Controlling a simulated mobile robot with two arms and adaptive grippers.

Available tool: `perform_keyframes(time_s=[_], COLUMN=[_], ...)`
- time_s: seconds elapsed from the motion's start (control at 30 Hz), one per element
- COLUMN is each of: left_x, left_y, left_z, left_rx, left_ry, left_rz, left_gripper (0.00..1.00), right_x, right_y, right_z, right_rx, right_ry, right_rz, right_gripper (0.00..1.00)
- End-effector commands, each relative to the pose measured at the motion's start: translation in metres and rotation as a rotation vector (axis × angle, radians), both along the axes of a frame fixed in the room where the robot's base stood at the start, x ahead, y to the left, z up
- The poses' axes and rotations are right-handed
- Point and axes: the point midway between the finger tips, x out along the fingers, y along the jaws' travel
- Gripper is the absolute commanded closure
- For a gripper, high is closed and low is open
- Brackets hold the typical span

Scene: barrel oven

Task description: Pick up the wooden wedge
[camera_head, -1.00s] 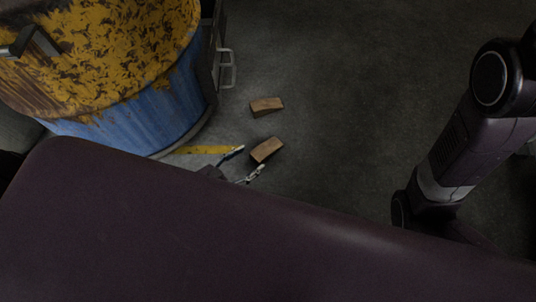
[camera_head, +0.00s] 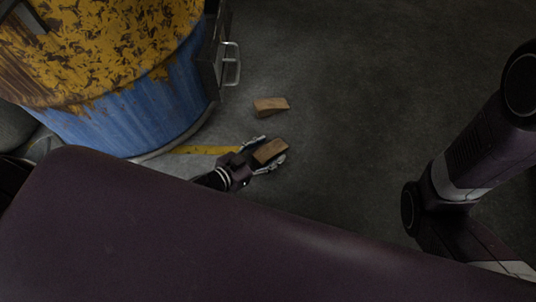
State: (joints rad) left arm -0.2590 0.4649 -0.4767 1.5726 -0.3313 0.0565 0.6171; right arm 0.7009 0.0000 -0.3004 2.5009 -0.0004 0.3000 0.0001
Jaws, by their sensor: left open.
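Two wooden wedges lie on the dark floor in the head view. The nearer wooden wedge (camera_head: 270,151) is brown and sits between the fingers of my left gripper (camera_head: 268,153). The gripper is open, with one finger on the far side of the wedge and one on the near side. I cannot tell whether the fingers touch it. The farther wooden wedge (camera_head: 271,106) lies free, a little beyond the gripper. My right gripper is not in view.
A blue and yellow rusty barrel oven (camera_head: 130,110) stands at the left, with a metal handle (camera_head: 232,64) on its side. A yellow floor stripe (camera_head: 205,150) runs beside its base. The floor right of the wedges is clear. My own body covers the bottom.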

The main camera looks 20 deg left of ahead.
Motion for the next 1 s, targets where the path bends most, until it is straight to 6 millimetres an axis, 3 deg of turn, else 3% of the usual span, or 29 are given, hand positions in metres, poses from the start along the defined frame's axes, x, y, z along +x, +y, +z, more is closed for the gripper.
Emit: perform_keyframes(time_s=[0.13, 0.57, 1.0], left_x=[0.000, 0.000, 0.000], left_y=[0.000, 0.000, 0.000], left_z=[0.001, 0.001, 0.012], left_rx=[0.000, 0.000, -0.001], left_ry=[0.000, 0.000, -0.002], left_rz=[0.000, 0.000, -0.001], left_gripper=[0.45, 0.92, 0.92], right_x=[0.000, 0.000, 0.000], right_y=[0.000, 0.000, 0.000], right_z=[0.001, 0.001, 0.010], right_rx=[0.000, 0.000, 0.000], right_ry=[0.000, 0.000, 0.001], right_rz=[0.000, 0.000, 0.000], right_gripper=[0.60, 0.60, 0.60])
